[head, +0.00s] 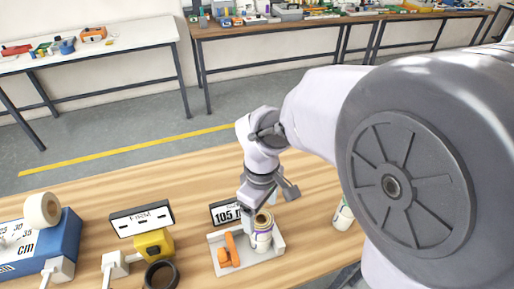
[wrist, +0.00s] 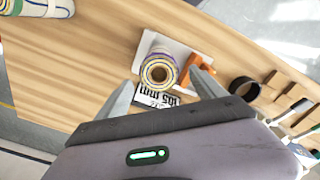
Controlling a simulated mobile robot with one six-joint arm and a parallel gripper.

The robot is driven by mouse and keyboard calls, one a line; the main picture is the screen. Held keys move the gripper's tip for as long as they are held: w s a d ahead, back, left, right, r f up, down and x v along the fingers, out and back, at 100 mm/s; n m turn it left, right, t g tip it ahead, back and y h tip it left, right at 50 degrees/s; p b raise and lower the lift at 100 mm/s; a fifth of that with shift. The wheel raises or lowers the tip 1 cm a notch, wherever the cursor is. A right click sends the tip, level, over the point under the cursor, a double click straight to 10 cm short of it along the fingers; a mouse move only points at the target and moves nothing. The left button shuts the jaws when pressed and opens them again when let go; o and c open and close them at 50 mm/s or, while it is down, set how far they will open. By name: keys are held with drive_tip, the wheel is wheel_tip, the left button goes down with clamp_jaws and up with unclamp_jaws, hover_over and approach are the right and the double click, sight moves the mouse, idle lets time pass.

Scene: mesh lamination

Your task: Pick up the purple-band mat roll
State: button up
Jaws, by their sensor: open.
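A cream mat roll (head: 263,238) with a purplish band stands upright in a white tray (head: 277,250). In the wrist view the fingers (wrist: 165,76) reach to either side of the roll's end, with nothing held. I cannot tell whether they touch it. A second banded roll (head: 343,217) stands to the right, partly hidden by my arm; banded rolls also show at the wrist view's top left (wrist: 38,8).
An orange piece (head: 229,250) shares the tray. A "105 mm" sign (head: 224,213) stands behind it. A black tape ring (head: 161,275), a yellow tape measure (head: 154,244) and a blue box (head: 62,240) lie left. Bare wood shows right of the tray.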

wheel_tip(320, 180, down, 10)
drive_tip(key=b, duration=0.5)
drive_tip(key=shift+f, duration=0.25)
drive_tip(key=shift+d+r, duration=0.1)
clamp_jaws()
drive_tip(key=shift+r, duration=0.1)
